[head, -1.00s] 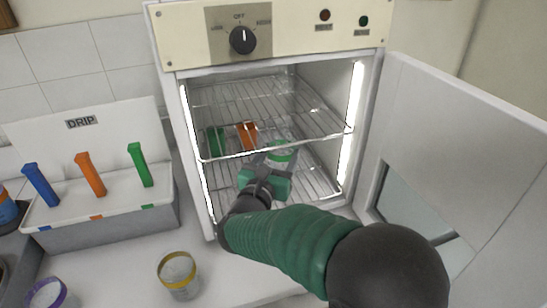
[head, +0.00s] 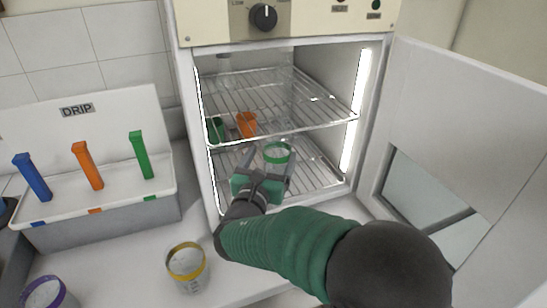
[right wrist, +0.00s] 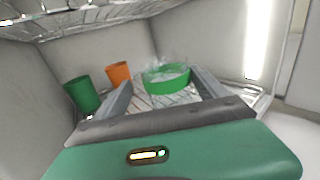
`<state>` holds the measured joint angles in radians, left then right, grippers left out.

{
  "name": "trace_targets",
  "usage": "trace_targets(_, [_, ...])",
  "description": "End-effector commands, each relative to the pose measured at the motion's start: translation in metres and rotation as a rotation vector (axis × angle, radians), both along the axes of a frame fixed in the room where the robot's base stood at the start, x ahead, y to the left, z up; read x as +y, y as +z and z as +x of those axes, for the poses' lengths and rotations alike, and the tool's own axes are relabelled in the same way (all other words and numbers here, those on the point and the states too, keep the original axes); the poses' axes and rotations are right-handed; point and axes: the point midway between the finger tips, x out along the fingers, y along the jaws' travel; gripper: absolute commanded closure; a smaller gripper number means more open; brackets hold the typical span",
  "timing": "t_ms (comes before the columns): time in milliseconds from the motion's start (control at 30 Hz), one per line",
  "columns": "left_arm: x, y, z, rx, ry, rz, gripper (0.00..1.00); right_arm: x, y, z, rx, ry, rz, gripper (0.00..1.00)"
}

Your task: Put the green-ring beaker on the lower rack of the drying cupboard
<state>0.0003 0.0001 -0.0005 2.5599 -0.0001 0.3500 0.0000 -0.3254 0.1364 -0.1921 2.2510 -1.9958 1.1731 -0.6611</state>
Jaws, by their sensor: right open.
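The green-ring beaker (head: 277,154) stands upright on the lower rack (head: 318,172) inside the open drying cupboard (head: 184,120). It also shows in the right wrist view (right wrist: 167,80), just beyond my fingers. My right gripper (head: 268,165) reaches in at the front of the lower rack. Its two fingers (right wrist: 160,92) are spread apart, one to each side of the near part of the beaker, and hold nothing. The beaker's lower body is partly hidden by the gripper. My left gripper does not show.
A green cup (head: 216,130) and an orange cup (head: 246,124) stand farther back in the cupboard. The upper rack (head: 290,105) lies above my gripper. The door (head: 450,130) is open at right. Yellow-ring (head: 187,267) and purple-ring (head: 48,293) beakers stand left on the counter, near the DRIP box (head: 100,232).

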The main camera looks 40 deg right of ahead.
Motion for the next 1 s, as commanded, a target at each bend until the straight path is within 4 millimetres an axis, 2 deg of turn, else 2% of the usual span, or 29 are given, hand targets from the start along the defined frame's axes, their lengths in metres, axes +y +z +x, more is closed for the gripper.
trace_targets(67, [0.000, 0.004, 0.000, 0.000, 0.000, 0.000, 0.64, -0.002, 0.004, 0.000, 0.000, -0.002, 0.001, 0.18])
trace_targets(167, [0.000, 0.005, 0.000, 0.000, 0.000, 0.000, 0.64, 0.006, 0.002, -0.007, 0.001, 0.001, 0.004, 0.18])
trace_targets(500, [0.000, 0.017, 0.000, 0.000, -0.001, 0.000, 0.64, 0.074, 0.004, -0.062, 0.001, 0.003, -0.002, 0.18])
trace_targets(600, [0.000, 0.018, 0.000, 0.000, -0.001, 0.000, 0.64, 0.085, 0.002, -0.072, 0.001, 0.001, 0.000, 0.18])
trace_targets(1000, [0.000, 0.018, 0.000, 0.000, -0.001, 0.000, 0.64, 0.089, 0.001, -0.078, 0.001, -0.003, 0.001, 0.18])
